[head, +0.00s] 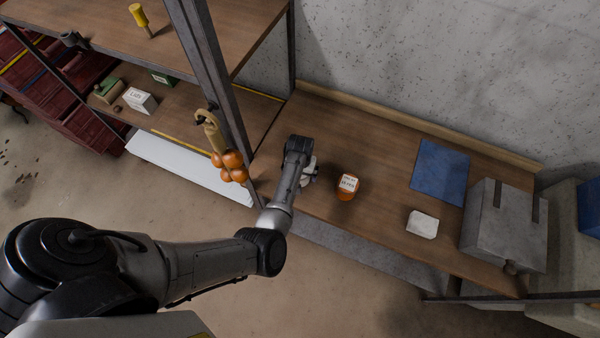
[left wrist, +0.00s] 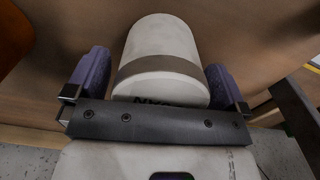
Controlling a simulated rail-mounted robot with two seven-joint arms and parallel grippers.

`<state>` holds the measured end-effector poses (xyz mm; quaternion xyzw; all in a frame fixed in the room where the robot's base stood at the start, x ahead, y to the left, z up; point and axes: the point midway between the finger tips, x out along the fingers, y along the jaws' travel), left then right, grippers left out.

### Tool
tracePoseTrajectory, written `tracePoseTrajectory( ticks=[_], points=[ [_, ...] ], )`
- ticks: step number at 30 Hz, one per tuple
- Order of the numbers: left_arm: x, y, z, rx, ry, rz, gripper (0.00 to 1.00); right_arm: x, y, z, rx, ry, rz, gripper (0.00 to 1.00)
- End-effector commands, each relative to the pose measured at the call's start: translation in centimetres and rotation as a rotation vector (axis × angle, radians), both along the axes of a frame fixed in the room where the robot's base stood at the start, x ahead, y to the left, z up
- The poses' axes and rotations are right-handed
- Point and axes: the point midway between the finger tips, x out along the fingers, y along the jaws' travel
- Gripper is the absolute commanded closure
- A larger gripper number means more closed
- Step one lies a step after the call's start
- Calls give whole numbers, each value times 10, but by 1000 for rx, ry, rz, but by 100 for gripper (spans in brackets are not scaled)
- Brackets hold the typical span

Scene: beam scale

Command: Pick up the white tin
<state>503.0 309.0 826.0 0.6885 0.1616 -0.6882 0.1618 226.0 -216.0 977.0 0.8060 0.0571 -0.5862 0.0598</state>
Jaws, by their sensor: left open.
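The white tin (left wrist: 160,60) with a grey-brown band and dark lettering fills the middle of the left wrist view. My left gripper (left wrist: 158,82) is open, with one purple-padded finger on each side of the tin. Small gaps seem to show between pads and tin; contact is hard to tell. In the head view my left gripper (head: 308,173) is low over the wooden bench, left of the orange jar. My arm hides most of that spot there, and I cannot make out the tin clearly. My right gripper is not in view.
An orange jar with a white label (head: 347,187) stands just right of my left gripper. A white block (head: 422,224), a blue mat (head: 440,172) and a grey metal box (head: 503,228) are farther right. A shelf post (head: 215,75) and hanging orange balls (head: 229,167) are close on the left.

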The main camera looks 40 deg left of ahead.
Motion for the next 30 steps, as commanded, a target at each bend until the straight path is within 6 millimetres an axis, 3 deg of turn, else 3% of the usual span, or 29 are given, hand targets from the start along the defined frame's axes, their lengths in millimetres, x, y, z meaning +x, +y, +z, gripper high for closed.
tracePoseTrajectory(
  ticks=[4, 22, 30],
  points=[
    [0, 0, 0, 0, 0, 0, 2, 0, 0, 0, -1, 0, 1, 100],
    [0, 0, 1, 0, 1, 0, 59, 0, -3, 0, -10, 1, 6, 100],
    [1, 0, 4, 0, -1, 0, 59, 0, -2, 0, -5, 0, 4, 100]
  ],
)
